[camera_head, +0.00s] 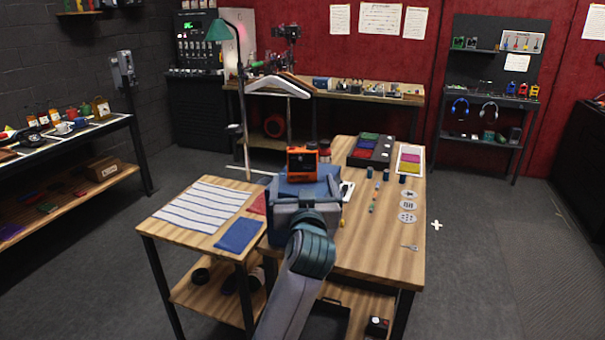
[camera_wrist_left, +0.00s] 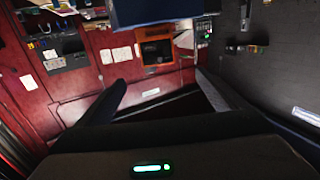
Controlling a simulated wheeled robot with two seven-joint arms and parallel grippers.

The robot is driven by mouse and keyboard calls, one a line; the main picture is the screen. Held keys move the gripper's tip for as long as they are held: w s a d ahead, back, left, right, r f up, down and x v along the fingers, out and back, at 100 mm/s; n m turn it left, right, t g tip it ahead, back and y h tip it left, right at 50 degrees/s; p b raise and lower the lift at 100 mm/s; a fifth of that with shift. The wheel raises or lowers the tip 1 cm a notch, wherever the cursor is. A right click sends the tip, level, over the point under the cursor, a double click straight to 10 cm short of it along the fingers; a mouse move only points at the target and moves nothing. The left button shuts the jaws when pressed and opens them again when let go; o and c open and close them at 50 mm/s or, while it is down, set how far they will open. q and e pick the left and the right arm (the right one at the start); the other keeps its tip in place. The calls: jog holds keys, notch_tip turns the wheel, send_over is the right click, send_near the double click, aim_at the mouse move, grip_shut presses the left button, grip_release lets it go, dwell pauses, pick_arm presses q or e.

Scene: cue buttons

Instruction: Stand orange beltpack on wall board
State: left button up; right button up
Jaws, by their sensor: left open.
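The orange beltpack (camera_head: 302,163) is upright on a blue block (camera_head: 325,184) near the middle of the head view. In the left wrist view the orange beltpack (camera_wrist_left: 157,52) shows beyond the fingertips, against the blue block (camera_wrist_left: 155,10), with the picture upside down. My left gripper (camera_head: 303,204) is in front of the block; in the wrist view its fingers (camera_wrist_left: 162,88) are spread with nothing between them. My arm hides part of the block and table. The dark wall board (camera_head: 487,32) hangs on the red wall at the back right. My right gripper is not in view.
A wooden table (camera_head: 375,260) carries small parts, a dark tray (camera_head: 370,150) and a colour card (camera_head: 410,160). A lower table (camera_head: 160,217) with a striped cloth (camera_head: 203,205) adjoins it at left. A green lamp (camera_head: 222,30) stands behind. Floor (camera_head: 480,260) at right is open.

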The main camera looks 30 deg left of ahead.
aim_at(301, 159)
pick_arm(q)
jog(key=p+x, duration=0.4)
jog(key=x, duration=0.7)
jog(key=shift+r, duration=0.15)
jog(key=shift+w+a, duration=0.35)
jog(key=shift+w, duration=0.2)
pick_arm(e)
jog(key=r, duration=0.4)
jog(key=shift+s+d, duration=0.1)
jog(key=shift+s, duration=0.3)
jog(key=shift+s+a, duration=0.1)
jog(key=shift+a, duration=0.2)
